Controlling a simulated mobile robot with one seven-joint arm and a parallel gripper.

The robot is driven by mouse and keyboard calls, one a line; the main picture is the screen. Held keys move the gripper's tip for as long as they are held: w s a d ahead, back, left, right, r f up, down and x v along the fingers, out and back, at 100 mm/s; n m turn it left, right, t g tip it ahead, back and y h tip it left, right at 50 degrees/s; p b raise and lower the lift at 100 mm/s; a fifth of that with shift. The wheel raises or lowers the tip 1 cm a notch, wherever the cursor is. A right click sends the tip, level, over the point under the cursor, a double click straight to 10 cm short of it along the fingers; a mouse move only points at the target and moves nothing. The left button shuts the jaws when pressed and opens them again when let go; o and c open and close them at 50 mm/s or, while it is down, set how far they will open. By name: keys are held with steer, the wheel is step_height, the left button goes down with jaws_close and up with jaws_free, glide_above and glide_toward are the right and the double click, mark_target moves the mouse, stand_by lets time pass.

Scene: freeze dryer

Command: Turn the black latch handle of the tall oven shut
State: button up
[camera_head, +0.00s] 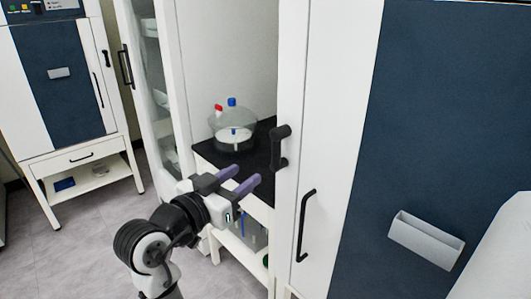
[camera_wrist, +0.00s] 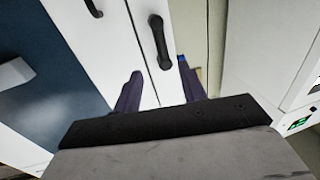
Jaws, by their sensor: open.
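The tall oven (camera_head: 345,120) stands on the right of the head view, with a white frame and a dark blue panel. Its black latch handle (camera_head: 280,148) sits on the white left edge of its front and points downward from its pivot. My gripper (camera_head: 243,177) is open and empty, with purple fingers, to the left of and slightly below the latch in the head view. In the wrist view the latch (camera_wrist: 160,42) lies beyond my open fingertips (camera_wrist: 161,88), roughly between their lines. The fingers appear apart from it.
A black bar handle (camera_head: 305,226) is below and right of the latch. A glass vessel with red and blue caps (camera_head: 233,128) stands on a black-topped bench (camera_head: 262,158) behind my gripper. A glass-door cabinet (camera_head: 150,90) and another oven (camera_head: 62,85) are left. Floor is clear at lower left.

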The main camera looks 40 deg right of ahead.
mark_target(274, 153)
steer(key=p+x, duration=0.2)
steer(key=x, duration=0.9)
jaws_close()
